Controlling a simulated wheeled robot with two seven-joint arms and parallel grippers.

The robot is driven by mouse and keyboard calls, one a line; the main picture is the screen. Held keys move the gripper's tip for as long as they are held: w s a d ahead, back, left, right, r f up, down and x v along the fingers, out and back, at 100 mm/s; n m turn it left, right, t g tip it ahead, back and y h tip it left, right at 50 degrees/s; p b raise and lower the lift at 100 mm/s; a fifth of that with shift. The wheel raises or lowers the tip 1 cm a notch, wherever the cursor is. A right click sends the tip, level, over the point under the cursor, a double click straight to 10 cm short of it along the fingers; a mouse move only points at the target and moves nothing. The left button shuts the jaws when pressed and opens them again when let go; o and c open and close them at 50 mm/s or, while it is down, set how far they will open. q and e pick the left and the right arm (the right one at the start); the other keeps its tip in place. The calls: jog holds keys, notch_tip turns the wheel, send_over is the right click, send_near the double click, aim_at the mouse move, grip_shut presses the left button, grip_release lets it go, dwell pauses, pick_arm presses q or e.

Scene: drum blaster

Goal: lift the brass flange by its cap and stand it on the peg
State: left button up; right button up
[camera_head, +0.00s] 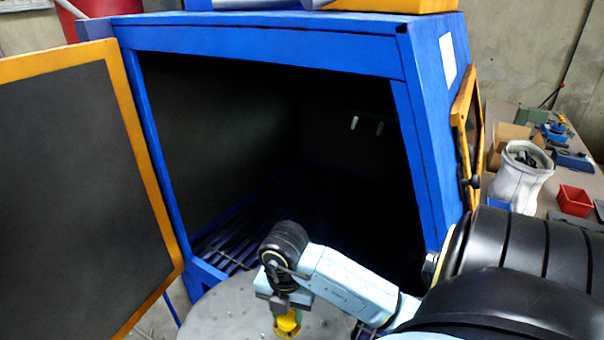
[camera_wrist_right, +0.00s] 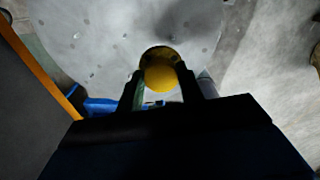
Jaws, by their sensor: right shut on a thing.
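The brass flange (camera_head: 287,325) is yellow and shows at the bottom of the head view, below my right gripper (camera_head: 284,310). In the right wrist view its rounded yellow top (camera_wrist_right: 161,76) sits between the two fingers of the right gripper (camera_wrist_right: 165,84), which is shut on it. A darker rim shows just beyond the yellow top. The flange's lower part is mostly hidden by the gripper and the frame edge. Below it is a round grey plate (camera_head: 228,315) with small holes or studs. I cannot make out which of these is the peg. My left gripper is not in view.
A blue blasting cabinet (camera_head: 270,40) stands open behind the plate, with a dark interior and slatted floor. Its orange-framed door (camera_head: 75,190) swings out at the left.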

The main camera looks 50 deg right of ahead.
jog(key=w, duration=0.8)
jog(key=f+b, duration=0.2)
jog(key=f, duration=0.1)
jog(key=f+b, duration=0.2)
jog(key=f, duration=0.2)
jog(key=f+b, duration=0.2)
jog(key=f, duration=0.2)
jog(key=shift+w+a+f, duration=0.15)
jog(key=shift+a+f, duration=0.05)
jog(key=shift+a, duration=0.15)
jog(key=shift+f+b, duration=0.75)
jog(key=shift+f, duration=0.45)
jog(key=shift+w+d+f, duration=0.15)
jog(key=shift+d+f, duration=0.05)
jog(key=shift+f, duration=0.15)
jog(key=o, duration=1.3)
